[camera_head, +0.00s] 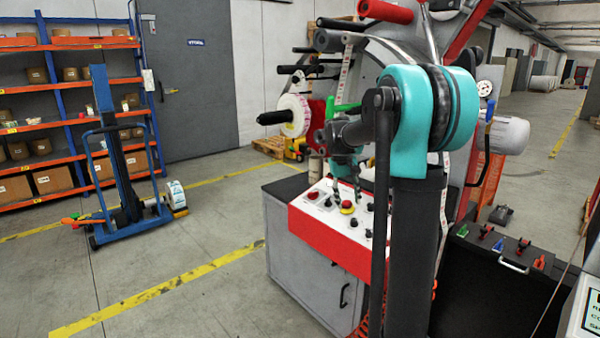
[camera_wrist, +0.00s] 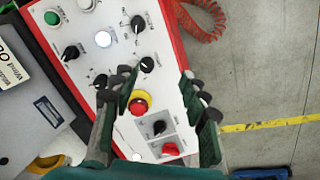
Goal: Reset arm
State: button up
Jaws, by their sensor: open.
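My gripper (camera_wrist: 165,100) shows in the wrist view with its two dark green fingers spread apart and nothing between them. It is above the red-edged control panel (camera_wrist: 92,22). A red emergency button on a yellow collar (camera_wrist: 139,103) shows between the fingers, partly beside the left one. In the head view, my teal and black arm stands in front of the label rewinder, and the same control panel (camera_head: 318,211) is left of it. My gripper (camera_head: 345,170) is partly hidden behind the arm there; its green fingers point down over the panel.
A blue lift trolley (camera_head: 125,180) stands on the left before orange shelves (camera_head: 60,42). A white label roll (camera_head: 293,116) sits on a rewinder spindle. A red coiled hose (camera_wrist: 200,18) hangs beside the panel. The floor between trolley and machine is clear.

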jog(key=s+a+f+t, duration=0.1)
jog(key=s+f, duration=0.4)
jog(key=s, duration=0.4)
jog(key=s+a+f+t+y, duration=0.1)
jog(key=s+a+f, duration=0.1)
jog(key=s+f, duration=0.4)
jog(key=s+a+f+t+y, duration=0.1)
jog(key=s+f, duration=0.4)
jog(key=s, duration=0.9)
jog(key=shift+s+a+f+m+t, duration=0.25)
jog(key=shift+a+f+m+t, duration=0.1)
jog(key=shift+a+m+t, duration=0.1)
